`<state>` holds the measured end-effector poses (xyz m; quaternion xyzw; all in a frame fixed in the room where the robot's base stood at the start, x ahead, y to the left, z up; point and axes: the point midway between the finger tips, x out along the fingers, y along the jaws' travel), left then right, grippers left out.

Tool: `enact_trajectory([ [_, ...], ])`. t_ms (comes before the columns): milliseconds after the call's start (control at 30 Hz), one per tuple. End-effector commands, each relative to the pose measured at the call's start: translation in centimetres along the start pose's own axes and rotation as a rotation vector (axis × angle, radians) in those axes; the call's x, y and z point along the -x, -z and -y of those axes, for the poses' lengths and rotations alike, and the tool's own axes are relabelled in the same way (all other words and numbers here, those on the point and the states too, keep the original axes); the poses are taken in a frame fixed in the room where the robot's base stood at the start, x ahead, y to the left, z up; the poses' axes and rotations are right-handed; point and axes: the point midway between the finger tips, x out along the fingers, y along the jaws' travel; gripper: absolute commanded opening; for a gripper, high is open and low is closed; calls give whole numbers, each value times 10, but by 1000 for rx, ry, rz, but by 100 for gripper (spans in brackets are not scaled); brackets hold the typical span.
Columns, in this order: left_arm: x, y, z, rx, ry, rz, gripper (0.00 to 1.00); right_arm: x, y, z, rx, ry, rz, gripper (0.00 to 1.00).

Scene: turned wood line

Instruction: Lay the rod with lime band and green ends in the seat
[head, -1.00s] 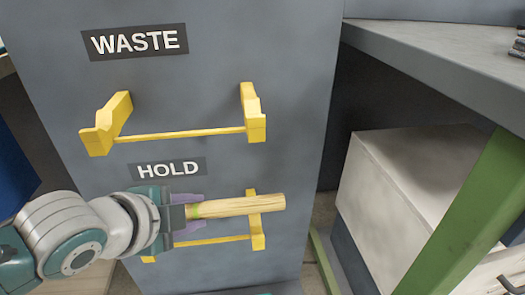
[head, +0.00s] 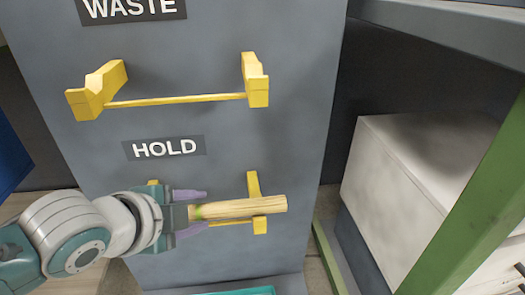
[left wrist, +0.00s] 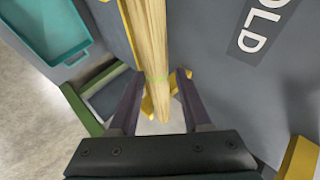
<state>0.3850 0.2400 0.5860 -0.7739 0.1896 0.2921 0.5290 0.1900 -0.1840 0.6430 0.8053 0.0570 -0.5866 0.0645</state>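The wooden rod (head: 238,208) is pale, with a lime band near its left part; its right end looks plain wood. It lies across the front of the yellow bracket pair under the HOLD label, in front of the right bracket (head: 254,184). My left gripper (head: 190,212) is around the rod's left part, one finger above and one below. In the left wrist view, the rod (left wrist: 153,50) runs between the spread fingers (left wrist: 158,100), with a gap on each side. The left bracket is mostly hidden by my gripper. My right gripper is not in view.
A second, empty yellow bracket pair (head: 175,99) sits above, under the WASTE label. A pale box (head: 410,170) and a green post (head: 470,195) stand to the right. A teal tray (left wrist: 50,30) shows in the left wrist view.

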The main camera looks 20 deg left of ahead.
Motion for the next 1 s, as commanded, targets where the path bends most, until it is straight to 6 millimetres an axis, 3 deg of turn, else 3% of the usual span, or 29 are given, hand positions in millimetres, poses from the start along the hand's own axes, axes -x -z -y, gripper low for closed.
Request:
enact_trajectory([
  [200,0,0,0,0,0,0,72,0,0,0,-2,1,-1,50],
  [467,2,0,0,0,-2,1,72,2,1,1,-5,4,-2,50],
  [567,14,0,2,-2,-2,1,72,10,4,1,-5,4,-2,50],
  [800,63,1,3,-1,-4,1,72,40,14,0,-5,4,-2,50],
  [1000,93,0,2,0,-2,1,72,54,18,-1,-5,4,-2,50],
])
